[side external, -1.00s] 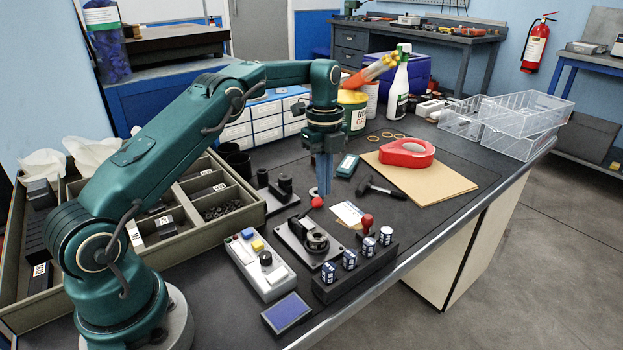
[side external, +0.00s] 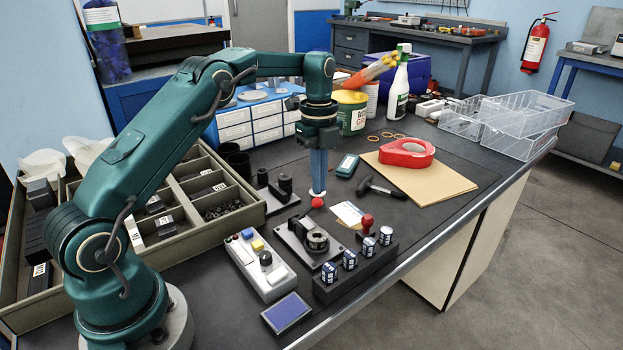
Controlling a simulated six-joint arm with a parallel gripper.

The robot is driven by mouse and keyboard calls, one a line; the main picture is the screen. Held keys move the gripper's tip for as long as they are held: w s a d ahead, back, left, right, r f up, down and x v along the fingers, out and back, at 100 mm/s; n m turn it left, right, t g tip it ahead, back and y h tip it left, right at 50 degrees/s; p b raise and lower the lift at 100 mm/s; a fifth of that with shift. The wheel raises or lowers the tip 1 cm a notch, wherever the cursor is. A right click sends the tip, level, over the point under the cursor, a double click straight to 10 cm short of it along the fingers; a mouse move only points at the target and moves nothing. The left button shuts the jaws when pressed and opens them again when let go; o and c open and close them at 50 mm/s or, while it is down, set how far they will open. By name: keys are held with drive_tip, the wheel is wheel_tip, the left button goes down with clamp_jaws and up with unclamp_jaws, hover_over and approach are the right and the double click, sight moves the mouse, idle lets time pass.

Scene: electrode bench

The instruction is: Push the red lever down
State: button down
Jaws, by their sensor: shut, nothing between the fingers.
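The fixture stands near the middle of the dark bench. My gripper (side external: 318,191) points straight down with its blue fingers together and empty. Its tips are right above the red knob in the picture. I cannot tell whether they touch it. The lever's arm is mostly hard to make out.
A control box (side external: 258,265) and a block with several labelled cells (side external: 352,266) stand in front. A red-handled piece (side external: 367,224) stands at the right.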

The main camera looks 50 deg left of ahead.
drive_tip(key=shift+s+r, duration=0.55)
drive_tip(key=shift+s, duration=0.25)
drive_tip(key=s, duration=0.2)
drive_tip(key=s+r, duration=0.1)
drive_tip(key=s, duration=0.2)
drive_tip(key=shift+r, duration=0.15)
drive_tip(key=s+t, duration=0.3)
drive_tip(key=s, duration=0.3)
drive_tip(key=a+v, duration=0.1)
drive_tip(key=v, duration=0.9)
drive_tip(key=s+d+f+n+t, duration=0.2)
drive_tip(key=s+d+n, duration=0.5)
drive_tip(key=d+n, duration=0.4)
drive_tip(key=shift+d+n, duration=0.4)
drive_tip(key=shift+d, duration=0.2)
